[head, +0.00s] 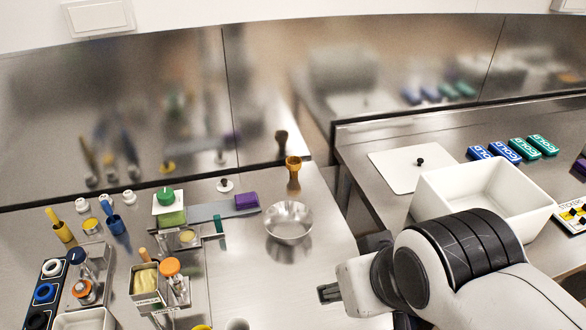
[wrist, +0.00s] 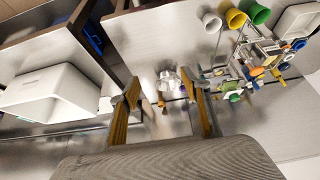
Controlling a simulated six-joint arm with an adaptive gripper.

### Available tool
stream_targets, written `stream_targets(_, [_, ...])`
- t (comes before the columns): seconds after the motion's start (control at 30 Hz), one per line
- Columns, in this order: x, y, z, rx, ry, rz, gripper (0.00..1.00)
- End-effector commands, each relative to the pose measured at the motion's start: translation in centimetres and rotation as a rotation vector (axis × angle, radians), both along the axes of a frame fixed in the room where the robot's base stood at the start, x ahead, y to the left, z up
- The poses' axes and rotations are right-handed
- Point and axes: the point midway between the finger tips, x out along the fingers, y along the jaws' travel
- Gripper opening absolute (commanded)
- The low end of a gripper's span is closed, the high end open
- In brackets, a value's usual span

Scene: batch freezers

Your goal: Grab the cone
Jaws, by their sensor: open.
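The cone is most likely the brown, flared piece (head: 293,164) standing upright on the steel counter near the back panel in the head view, just behind the metal bowl (head: 289,222). In the wrist view a small brown shape beyond the bowl (wrist: 168,80), between my fingers, may be the cone, but it is too small to be sure. My gripper (head: 329,293) is at the front right of the counter, well short of the cone and right of the bowl. In the wrist view my gripper (wrist: 162,90) has its two fingers wide apart with nothing held.
A white bin (head: 480,200), a white board (head: 410,168) and blue and green cold packs (head: 510,150) are on the right counter. Tools, bottles and a purple block (head: 247,201) crowd the left. A gap separates the counters.

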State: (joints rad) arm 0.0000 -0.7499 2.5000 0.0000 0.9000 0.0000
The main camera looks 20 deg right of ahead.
Motion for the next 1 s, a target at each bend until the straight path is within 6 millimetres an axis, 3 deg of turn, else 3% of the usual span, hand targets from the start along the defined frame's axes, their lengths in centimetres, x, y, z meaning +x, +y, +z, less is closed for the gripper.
stream_targets(0.37, [0.0, 0.0, 0.0, 0.0, -0.001, 0.0, 0.55])
stream_targets(0.57, [1.1, -0.3, 0.3, -0.007, -0.012, -0.007, 0.55])
stream_targets(0.77, [4.3, -1.1, 1.1, -0.026, -0.046, -0.021, 0.55])
stream_targets(1.0, [9.8, -2.5, 2.1, -0.057, -0.108, -0.041, 0.55])
